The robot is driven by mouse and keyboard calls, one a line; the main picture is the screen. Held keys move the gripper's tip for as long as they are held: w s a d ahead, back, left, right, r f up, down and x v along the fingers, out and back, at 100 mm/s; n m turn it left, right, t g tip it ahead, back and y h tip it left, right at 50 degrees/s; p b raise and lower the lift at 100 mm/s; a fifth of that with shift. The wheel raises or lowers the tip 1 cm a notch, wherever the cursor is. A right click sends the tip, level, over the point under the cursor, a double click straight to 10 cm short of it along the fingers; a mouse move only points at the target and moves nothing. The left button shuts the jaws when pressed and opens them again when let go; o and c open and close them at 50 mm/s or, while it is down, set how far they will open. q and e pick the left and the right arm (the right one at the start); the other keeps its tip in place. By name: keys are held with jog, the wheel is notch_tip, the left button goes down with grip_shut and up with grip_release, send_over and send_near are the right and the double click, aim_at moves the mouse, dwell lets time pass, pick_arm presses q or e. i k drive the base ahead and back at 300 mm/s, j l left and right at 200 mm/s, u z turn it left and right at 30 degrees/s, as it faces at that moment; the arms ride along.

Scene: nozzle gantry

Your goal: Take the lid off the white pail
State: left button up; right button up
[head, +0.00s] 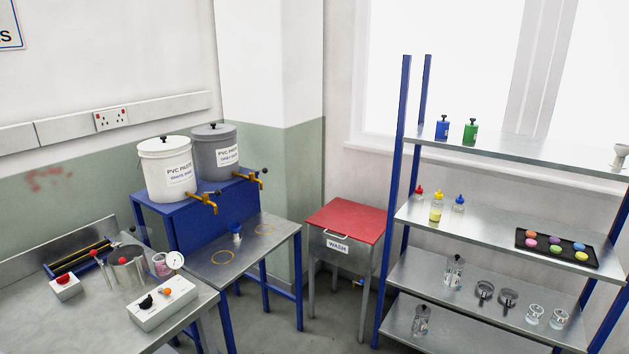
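The white pail (168,174) stands on the blue stand at the left, beside a grey pail. It is upright, with a printed label and a brass tap low on its front right. Its white lid (164,146) sits on top, with a black knob (164,139) at the centre. Neither of my grippers shows in the head view.
The grey pail (214,155) stands close on the right, its lid on. Brass taps (204,200) stick out in front. A metal bench (190,308) with a gauge and switch box is at front left. A red-topped wash bin (346,220) and shelves (495,225) stand right.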

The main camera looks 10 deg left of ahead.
aim_at(163, 143)
jog(key=i+l+u, duration=0.1)
jog(key=i+u, duration=0.2)
jog(key=i, duration=0.15)
jog(key=i+l+u, duration=0.15)
jog(key=i+u, duration=0.15)
jog(key=i+l+u, duration=0.3)
jog(key=i, duration=0.2)
jog(key=i+l+u, duration=0.25)
jog(key=u, duration=0.15)
jog(key=i+l+u, duration=0.2)
jog(key=u, duration=0.2)
jog(key=i+l+u, duration=0.15)
jog(key=l+u, duration=0.25)
jog(key=i+l+u, duration=0.1)
jog(key=l+u, duration=0.7)
